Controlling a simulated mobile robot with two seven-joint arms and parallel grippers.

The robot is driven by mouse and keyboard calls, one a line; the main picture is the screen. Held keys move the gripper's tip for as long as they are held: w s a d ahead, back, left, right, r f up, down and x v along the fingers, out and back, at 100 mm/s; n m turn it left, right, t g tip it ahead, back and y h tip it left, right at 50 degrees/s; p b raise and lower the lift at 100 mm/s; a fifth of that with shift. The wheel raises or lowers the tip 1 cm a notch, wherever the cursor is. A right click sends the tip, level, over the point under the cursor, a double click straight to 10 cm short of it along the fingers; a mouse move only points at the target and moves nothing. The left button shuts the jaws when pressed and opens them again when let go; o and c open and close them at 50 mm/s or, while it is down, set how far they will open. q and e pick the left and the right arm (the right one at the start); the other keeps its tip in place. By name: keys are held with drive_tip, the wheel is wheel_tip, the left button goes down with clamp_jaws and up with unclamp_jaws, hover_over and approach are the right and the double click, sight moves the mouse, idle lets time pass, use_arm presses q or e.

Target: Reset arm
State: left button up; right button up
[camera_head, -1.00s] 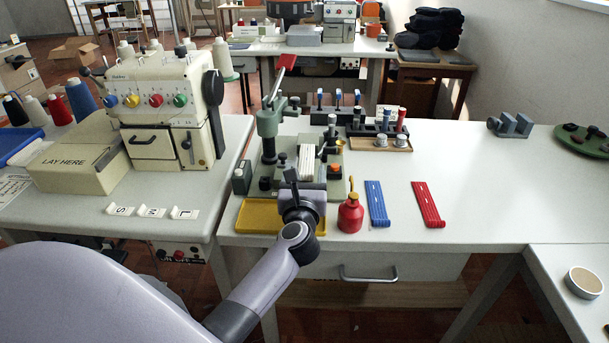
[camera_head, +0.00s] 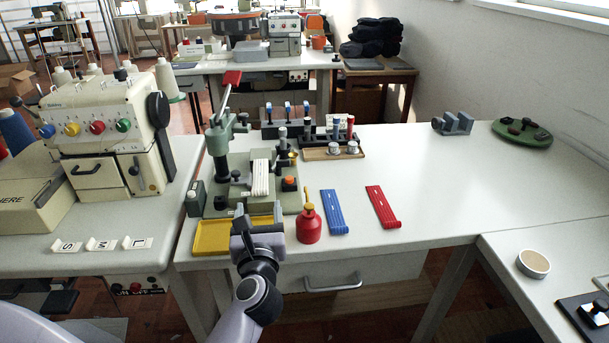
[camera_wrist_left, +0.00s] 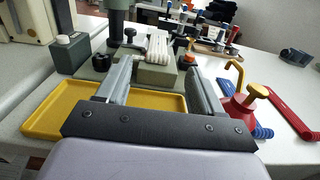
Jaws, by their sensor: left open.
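My left gripper (camera_head: 257,226) is open and empty. In the head view it is at the front edge of the buttonhole table, over the right part of the yellow tray (camera_head: 213,238) and left of the red oil can (camera_head: 308,224). In the left wrist view its two fingers (camera_wrist_left: 160,80) point toward the green press machine (camera_head: 219,140), with the yellow tray (camera_wrist_left: 55,112) under and left of them and the red can (camera_wrist_left: 243,108) just right of the right finger. White folded bands (camera_wrist_left: 160,45) lie on the machine's base ahead. My right gripper is not in view.
A blue strip (camera_head: 334,212) and a red strip (camera_head: 382,206) lie right of the can. A wooden stand (camera_head: 318,154) with spools and a grey clamp block (camera_head: 453,123) are farther back. The cream sewing machine (camera_head: 105,140) stands left. The table's right middle is clear.

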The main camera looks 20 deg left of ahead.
use_arm(q)
drive_tip(key=shift+s+d+r+m+t, duration=0.15)
drive_tip(key=shift+m+t, duration=0.25)
drive_tip(key=shift+m, duration=0.4)
drive_tip(key=s+d+f+m+t+h+p, duration=0.15)
drive_tip(key=s+d+m+h, duration=0.35)
drive_tip(key=m, duration=0.8)
drive_tip(key=s+d+f+m+t+h+p, duration=0.15)
drive_tip(key=d+m+h, duration=0.4)
drive_tip(key=m, duration=0.85)
drive_tip(key=s+f+m+g+h+p, duration=0.1)
drive_tip(key=s+f+m+g+p, duration=0.2)
drive_tip(key=s+f+m+g, duration=0.5)
drive_tip(key=s+f+m, duration=0.5)
drive_tip(key=m, duration=0.3)
drive_tip(key=shift+a+g, duration=0.25)
drive_tip(key=shift+g, duration=0.05)
